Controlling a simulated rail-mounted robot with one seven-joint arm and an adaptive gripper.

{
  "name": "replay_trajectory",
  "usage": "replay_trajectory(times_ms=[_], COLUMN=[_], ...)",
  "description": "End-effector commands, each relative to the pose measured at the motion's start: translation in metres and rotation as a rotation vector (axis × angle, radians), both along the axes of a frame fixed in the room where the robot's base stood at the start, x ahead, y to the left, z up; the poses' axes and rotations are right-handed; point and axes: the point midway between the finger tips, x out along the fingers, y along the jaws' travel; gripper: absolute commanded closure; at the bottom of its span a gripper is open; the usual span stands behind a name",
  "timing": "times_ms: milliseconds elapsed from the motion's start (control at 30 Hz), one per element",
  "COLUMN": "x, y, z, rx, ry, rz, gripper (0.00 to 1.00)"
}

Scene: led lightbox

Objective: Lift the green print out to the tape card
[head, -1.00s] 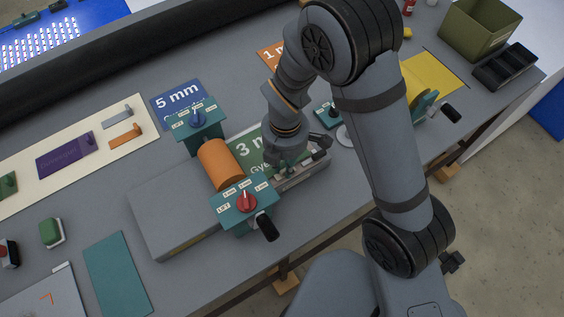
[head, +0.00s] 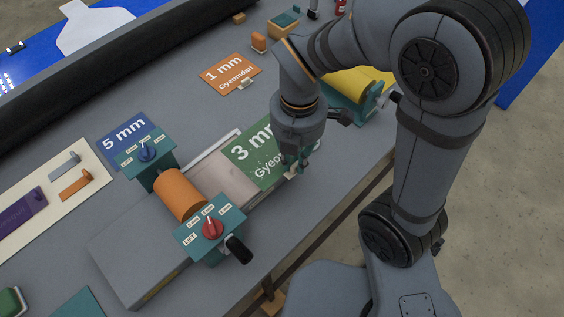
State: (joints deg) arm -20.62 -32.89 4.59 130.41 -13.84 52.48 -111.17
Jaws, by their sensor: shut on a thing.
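The green print (head: 247,154), marked "3 mm", lies or hangs to the right of the orange roller (head: 178,193), over the pale bed's right end. My gripper (head: 295,172) is shut at the print's right edge, near the table's front. Its fingers and arm hide part of the lettering and right edge. I cannot tell how far the print is raised. The roller sits between two teal blocks, one with a blue knob (head: 147,150) and one with a red knob (head: 212,228). I cannot surely identify the tape card.
A blue 5 mm sheet (head: 124,130) and an orange 1 mm sheet (head: 230,74) lie behind. A yellow sheet and teal fixture (head: 355,98) stand right of my gripper. A black handle (head: 238,249) sticks out at the front. Grey table is clear between the orange and blue sheets.

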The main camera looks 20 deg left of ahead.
Motion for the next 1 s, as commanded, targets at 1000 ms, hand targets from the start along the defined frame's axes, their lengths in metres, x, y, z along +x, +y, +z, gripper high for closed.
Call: replay_trajectory(times_ms=[1000], x=[0.001], y=[-0.001], z=[0.042], rx=[0.001], ry=[0.0], rz=[0.0], gripper=[1.0])
